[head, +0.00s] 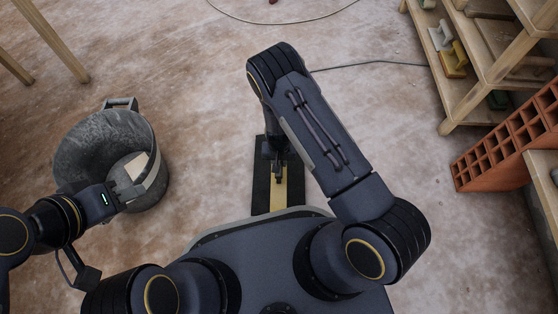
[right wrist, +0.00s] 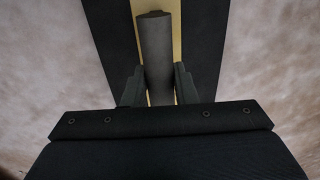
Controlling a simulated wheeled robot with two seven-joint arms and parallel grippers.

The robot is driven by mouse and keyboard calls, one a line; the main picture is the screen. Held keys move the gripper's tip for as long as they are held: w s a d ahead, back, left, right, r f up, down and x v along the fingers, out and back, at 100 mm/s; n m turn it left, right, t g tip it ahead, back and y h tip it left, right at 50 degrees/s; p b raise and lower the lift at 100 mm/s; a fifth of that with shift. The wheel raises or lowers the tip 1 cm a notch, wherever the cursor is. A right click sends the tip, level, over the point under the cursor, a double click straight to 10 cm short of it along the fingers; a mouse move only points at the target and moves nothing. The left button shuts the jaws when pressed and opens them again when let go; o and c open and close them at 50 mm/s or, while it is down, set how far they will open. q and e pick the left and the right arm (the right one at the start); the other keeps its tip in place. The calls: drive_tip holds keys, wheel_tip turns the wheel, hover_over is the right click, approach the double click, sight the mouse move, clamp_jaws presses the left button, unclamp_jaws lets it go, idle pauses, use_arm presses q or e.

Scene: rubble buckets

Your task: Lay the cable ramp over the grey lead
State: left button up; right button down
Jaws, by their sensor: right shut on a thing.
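The cable ramp (head: 261,192) is a long black piece with a yellow middle strip, in front of my base; its near end is hidden behind my body. It also shows in the right wrist view (right wrist: 208,45). My right gripper (head: 279,176) is shut on the grey round handle (right wrist: 155,50) on the ramp, a finger on each side. I cannot tell whether the ramp touches the floor. The grey lead (head: 375,63) runs across the floor beyond the ramp, partly hidden by my right arm. My left gripper (head: 128,190) is at the bucket; its finger gap is unclear.
A grey bucket (head: 85,150) with a pale piece inside stands at the left. Wooden shelves (head: 462,90) with tools and red hollow bricks (head: 500,150) stand at the right. A thin dark cable (head: 300,20) curves across the far floor. The floor between ramp and lead is clear.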

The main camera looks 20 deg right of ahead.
drive_tip(key=shift+f, duration=0.1)
idle(0.4)
drive_tip(key=shift+f, duration=0.35)
drive_tip(key=c, duration=1.1)
unclamp_jaws()
wheel_tip(320, 180, up, 8)
drive_tip(key=p, duration=0.3)
drive_tip(key=shift+f+p, duration=0.1)
drive_tip(key=shift+p, duration=0.2)
